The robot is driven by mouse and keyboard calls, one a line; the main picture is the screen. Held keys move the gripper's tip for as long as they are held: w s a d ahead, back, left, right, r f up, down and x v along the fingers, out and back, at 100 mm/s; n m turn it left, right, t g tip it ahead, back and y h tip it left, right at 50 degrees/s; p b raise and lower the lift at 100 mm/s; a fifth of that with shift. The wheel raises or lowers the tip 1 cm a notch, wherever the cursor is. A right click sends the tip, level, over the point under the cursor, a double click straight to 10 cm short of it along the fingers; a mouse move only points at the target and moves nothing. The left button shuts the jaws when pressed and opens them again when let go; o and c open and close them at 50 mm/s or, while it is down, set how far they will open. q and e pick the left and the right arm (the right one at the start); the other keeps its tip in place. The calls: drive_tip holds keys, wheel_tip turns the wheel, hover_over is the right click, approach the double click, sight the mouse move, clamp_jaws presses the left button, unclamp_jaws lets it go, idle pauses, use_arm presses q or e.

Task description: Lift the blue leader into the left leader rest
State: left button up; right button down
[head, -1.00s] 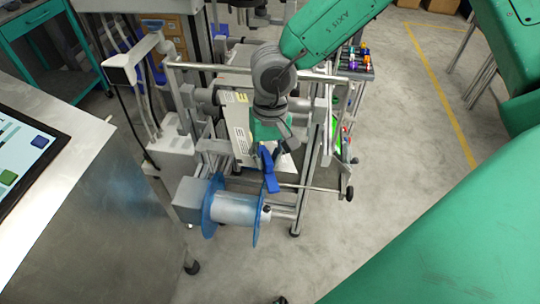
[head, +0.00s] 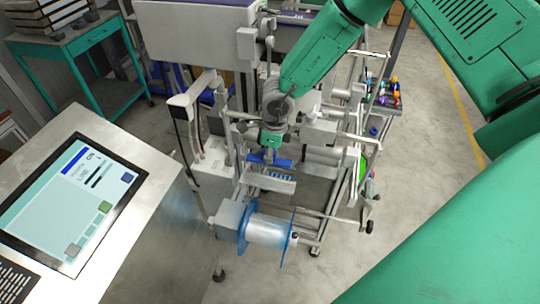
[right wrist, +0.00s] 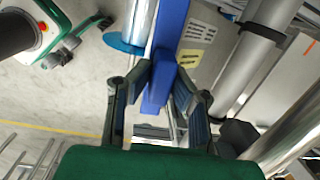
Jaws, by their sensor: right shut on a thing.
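My right gripper (head: 268,150) is shut on the blue leader (head: 262,160), which lies crosswise below it in the head view. In the right wrist view the leader (right wrist: 168,40) shows as a long blue strip between the two fingers (right wrist: 163,88). Just below the leader in the head view is a grey bracket (head: 268,183) with blue strips behind it; I cannot tell for sure whether it is the left leader rest or whether the leader touches it. The reel (head: 266,230) with clear blue flanges sits on its spindle below. My left gripper is out of view.
The grey machine frame, with a horizontal rod (head: 330,217) at its front right, surrounds the gripper. A steel console with a screen (head: 72,200) stands at left, a teal table (head: 75,55) behind it. Open floor (head: 430,140) lies at right.

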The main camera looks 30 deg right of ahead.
drive_tip(key=shift+d+m, duration=0.15)
drive_tip(key=shift+m, duration=0.15)
drive_tip(key=shift+w+d+f, duration=0.1)
drive_tip(key=shift+d, duration=0.1)
wheel_tip(320, 180, down, 3)
drive_tip(key=d+b, duration=0.2)
drive_tip(key=b, duration=0.5)
hover_over(271, 185)
drive_tip(key=f, duration=0.6)
drive_tip(key=shift+d, duration=0.2)
drive_tip(key=shift+d+f, duration=0.45)
drive_tip(key=shift+d, duration=0.2)
drive_tip(key=shift+a, duration=0.75)
drive_tip(key=shift+d+f+b, duration=0.5)
drive_tip(key=shift+f+b, duration=0.1)
drive_tip(key=shift+f, duration=0.1)
drive_tip(key=shift+a+f+b, duration=0.25)
drive_tip(key=shift+a+b, duration=0.05)
drive_tip(key=shift+a, duration=0.25)
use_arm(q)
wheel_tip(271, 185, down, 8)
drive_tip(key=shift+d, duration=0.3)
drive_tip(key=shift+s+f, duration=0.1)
use_arm(e)
drive_tip(key=shift+d, duration=0.1)
